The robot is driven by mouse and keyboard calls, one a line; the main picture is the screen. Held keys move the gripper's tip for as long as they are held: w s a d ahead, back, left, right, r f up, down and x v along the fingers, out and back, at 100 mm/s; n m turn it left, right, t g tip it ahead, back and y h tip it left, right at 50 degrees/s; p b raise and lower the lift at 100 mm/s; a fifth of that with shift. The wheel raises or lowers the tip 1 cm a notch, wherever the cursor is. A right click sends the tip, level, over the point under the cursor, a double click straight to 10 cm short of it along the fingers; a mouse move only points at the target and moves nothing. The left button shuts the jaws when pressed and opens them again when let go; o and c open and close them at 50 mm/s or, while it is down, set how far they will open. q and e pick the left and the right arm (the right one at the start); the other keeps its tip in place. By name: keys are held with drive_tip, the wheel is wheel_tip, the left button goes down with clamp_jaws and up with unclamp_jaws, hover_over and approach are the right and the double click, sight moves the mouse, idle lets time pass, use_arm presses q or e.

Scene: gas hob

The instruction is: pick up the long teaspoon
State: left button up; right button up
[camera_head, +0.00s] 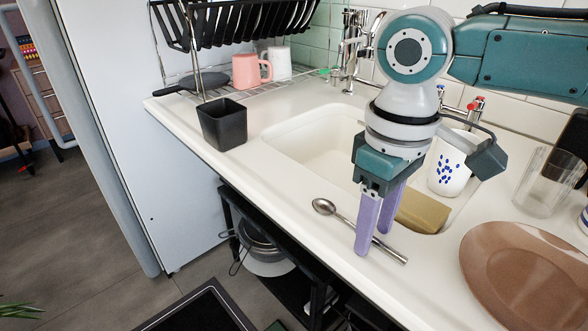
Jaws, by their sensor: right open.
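The long teaspoon (340,217) is a silver metal spoon lying on the white counter along the front rim of the sink. Its bowl is at the left and its handle runs down to the right. My right gripper (374,236) points down over the handle with its two lavender fingers apart. The fingers cover part of the handle, and nothing is gripped. I cannot tell whether the fingertips straddle the handle or stay above it. My left gripper is not in view.
A brown plate (525,278) lies at the right. A glass (545,182) and a blue-spotted white cup (449,168) stand behind. A black square pot (222,124) is at the left. A tan block (422,212) is in the sink (310,140). The counter edge is close to the spoon.

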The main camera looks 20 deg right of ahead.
clamp_jaws()
idle(0.6)
drive_tip(key=shift+r, duration=0.1)
